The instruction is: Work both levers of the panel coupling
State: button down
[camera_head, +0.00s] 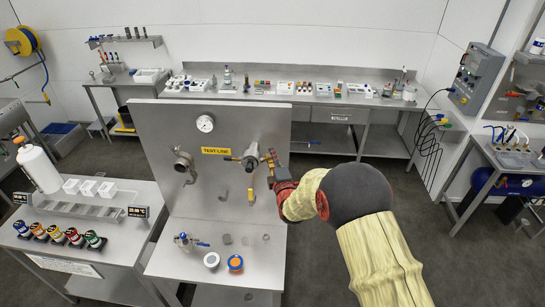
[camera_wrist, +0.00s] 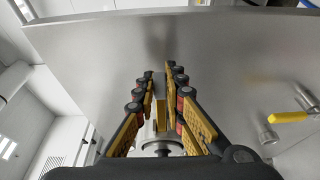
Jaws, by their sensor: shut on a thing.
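The upright metal panel (camera_head: 150,130) carries a "TEST LINE" label and a gauge. A metal coupling (camera_head: 250,160) sticks out on its right side, beside my gripper (camera_head: 271,164). In the wrist view my gripper (camera_wrist: 161,78) has its yellow-padded fingers drawn together at the tips, shut on a narrow metal piece, which looks like a coupling lever (camera_wrist: 160,88). A round metal coupling body (camera_wrist: 160,143) shows between the finger bases. The fingers hide much of the lever, and I cannot make out the other lever.
Another metal fitting (camera_head: 182,163) is at the panel's left. A small yellow-handled valve (camera_head: 251,195) is below the coupling; its handle also shows in the wrist view (camera_wrist: 287,117). Loose parts, including an orange-and-blue ring (camera_head: 235,263), lie on the shelf below. A side bench (camera_head: 105,258) stands left.

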jog(key=shift+f+b, duration=0.1)
jog(key=shift+b, duration=0.35)
jog(key=shift+s+d+m+g+h+b, duration=0.25)
jog(key=shift+s+m+h, duration=0.35)
jog(key=shift+m+h, duration=1.15)
jog(key=shift+s+d+m+g+h+b, duration=0.1)
jog(key=shift+s+m+h+b, duration=0.65)
jog(key=shift+h, duration=1.7)
jog(key=shift+s+d+m+g+h+p, duration=0.15)
jog(key=shift+s+m+h, duration=0.25)
jog(key=shift+m+h, duration=1.45)
jog(key=shift+h, duration=0.35)
jog(key=c, duration=1.8)
grip_release()
jog(key=shift+c, duration=0.2)
jog(key=v, duration=1.2)
